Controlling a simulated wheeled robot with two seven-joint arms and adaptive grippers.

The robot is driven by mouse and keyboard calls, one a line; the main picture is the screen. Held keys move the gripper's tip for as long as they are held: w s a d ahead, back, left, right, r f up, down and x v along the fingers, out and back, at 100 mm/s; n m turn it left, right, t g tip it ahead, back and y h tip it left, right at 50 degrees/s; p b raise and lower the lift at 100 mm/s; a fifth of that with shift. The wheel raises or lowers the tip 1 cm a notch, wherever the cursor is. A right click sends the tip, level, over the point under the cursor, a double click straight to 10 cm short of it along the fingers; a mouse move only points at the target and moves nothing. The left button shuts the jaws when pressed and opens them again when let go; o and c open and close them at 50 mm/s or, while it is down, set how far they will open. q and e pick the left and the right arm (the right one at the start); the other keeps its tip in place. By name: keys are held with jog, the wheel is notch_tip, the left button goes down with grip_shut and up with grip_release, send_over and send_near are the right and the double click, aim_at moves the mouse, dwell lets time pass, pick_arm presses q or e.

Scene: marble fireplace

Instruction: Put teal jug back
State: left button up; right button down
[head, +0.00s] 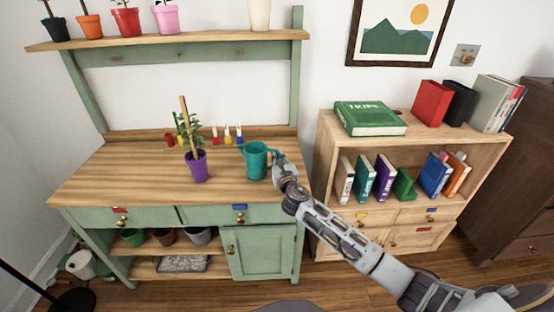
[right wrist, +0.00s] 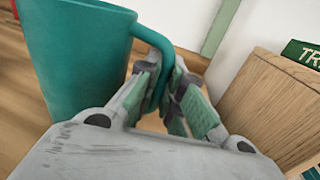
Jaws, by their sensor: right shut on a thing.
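The teal jug (head: 257,161) is at the right part of the green workbench's wooden top (head: 115,178), upright, with its spout to the left. My right gripper (head: 281,168) is at the jug's right side. In the right wrist view the teal jug (right wrist: 75,60) fills the left side, and its handle (right wrist: 160,75) runs between the two fingers of my right gripper (right wrist: 170,105), which are shut on it. Whether the jug's base touches the bench top I cannot tell. My left gripper is not in view.
A purple pot with a staked plant (head: 198,165) stands left of the jug. Small colored bottles (head: 228,136) stand behind it. An upper shelf (head: 170,40) holds several pots and a cream vase (head: 259,15). A wooden bookcase (head: 325,150) with books stands close on the right.

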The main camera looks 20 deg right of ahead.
jog(key=c, duration=1.9)
grip_release()
jog(key=shift+f, duration=0.15)
jog(key=shift+c, duration=0.2)
jog(key=o, duration=0.4)
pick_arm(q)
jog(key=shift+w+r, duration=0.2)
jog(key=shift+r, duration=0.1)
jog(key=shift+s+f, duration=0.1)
